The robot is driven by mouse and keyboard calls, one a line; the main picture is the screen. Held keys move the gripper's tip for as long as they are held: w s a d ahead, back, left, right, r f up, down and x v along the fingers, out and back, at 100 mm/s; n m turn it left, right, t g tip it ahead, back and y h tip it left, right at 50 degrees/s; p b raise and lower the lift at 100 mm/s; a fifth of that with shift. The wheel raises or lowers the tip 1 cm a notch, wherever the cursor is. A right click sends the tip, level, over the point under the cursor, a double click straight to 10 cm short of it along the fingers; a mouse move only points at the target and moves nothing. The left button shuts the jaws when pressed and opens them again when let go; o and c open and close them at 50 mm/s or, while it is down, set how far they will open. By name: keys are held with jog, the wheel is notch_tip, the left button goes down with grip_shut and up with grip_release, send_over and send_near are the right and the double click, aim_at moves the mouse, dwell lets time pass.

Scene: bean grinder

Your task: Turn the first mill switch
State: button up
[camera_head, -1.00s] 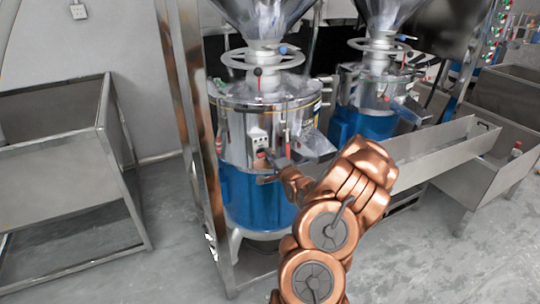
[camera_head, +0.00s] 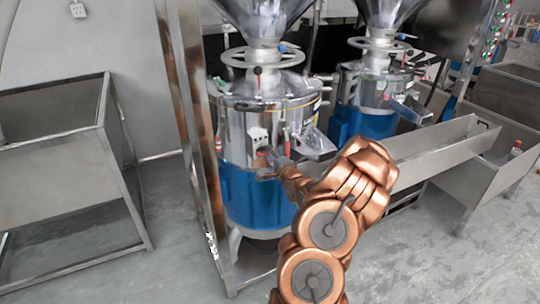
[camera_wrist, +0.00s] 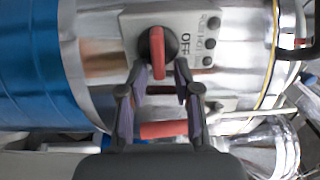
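The first mill (camera_head: 262,120) is the nearer steel and blue drum under a hopper. Its switch shows in the wrist view as a black round knob with a red handle (camera_wrist: 158,52) on a grey plate (camera_wrist: 195,22) marked OFF. In the wrist view the handle points down the picture, towards my gripper. My gripper (camera_wrist: 160,70) is open, with one fingertip on each side of the handle's lower end and visible gaps on both sides. In the head view my gripper (camera_head: 268,164) is at the mill's front, just below the switch box (camera_head: 257,137), and small.
A red lever (camera_wrist: 163,129) lies across the wrist view between my fingers, lower down. A steel frame post (camera_head: 190,120) stands left of the mill. A second mill (camera_head: 372,95) and a steel trough (camera_head: 435,150) are to the right.

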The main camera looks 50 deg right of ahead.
jog(key=shift+s+f, duration=0.1)
jog(key=shift+s, duration=0.05)
jog(key=v, duration=1.1)
jog(key=shift+s+a, duration=0.2)
jog(key=shift+s, duration=0.15)
dwell(0.4)
jog(key=w+a+n+g+y+p, duration=0.25)
jog(key=a+n+g+y, duration=0.25)
jog(key=a+n+g, duration=1)
jog(key=s+a+r+n+g+p, duration=0.1)
jog(key=s+a+r, duration=0.3)
jog(key=s+a, duration=0.5)
jog(key=s+a+r+n+g+p, duration=0.1)
jog(key=s+a+r+n, duration=0.2)
jog(key=s+a, duration=0.6)
jog(key=s+a+r+n+g+p, duration=0.1)
jog(key=s+a+r+n, duration=0.2)
jog(key=s+a+r, duration=0.4)
jog(key=s+a, duration=0.2)
jog(key=s, duration=0.2)
jog(key=shift+s+g+y, duration=0.2)
jog(key=shift+g+y, duration=0.2)
